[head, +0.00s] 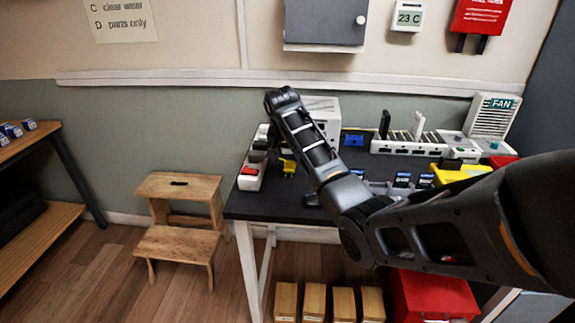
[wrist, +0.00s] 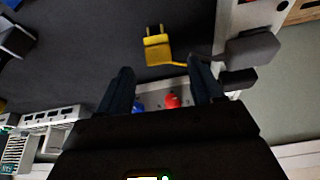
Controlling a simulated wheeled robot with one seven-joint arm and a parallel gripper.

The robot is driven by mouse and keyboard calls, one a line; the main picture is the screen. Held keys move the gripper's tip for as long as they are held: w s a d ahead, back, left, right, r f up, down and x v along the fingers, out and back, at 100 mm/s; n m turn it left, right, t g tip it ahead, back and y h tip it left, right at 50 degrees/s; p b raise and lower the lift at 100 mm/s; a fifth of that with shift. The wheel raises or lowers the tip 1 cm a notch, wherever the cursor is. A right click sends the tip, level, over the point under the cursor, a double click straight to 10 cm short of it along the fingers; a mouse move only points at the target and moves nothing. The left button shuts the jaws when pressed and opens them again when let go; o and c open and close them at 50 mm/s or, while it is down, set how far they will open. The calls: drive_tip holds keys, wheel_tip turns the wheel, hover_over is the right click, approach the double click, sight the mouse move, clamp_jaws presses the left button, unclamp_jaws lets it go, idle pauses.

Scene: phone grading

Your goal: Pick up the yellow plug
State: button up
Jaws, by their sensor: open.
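The yellow plug (wrist: 157,52) lies on the dark table top in the wrist view, its prongs pointing to the top of the picture and a yellow cord running right. In the head view the yellow plug (head: 289,167) lies beside the white power strip (head: 246,183), near the table's left end. My gripper (wrist: 160,67) is open and empty. In the wrist view the plug appears just beyond the fingertips, roughly centred between them, and not held. I cannot make out the fingers in the head view.
Dark plugs (wrist: 250,48) stand on the power strip (wrist: 238,15) to the right. A pale box (head: 322,110) stands behind my arm. A blue item (head: 353,140), a slotted rack (head: 405,146) and several phones lie right. Bare table (wrist: 90,35) shows left of the plug.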

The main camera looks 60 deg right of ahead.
sight(290, 162)
drive_tip(key=x, duration=0.6)
drive_tip(key=shift+s+r, duration=0.1)
drive_tip(key=c, duration=1.2)
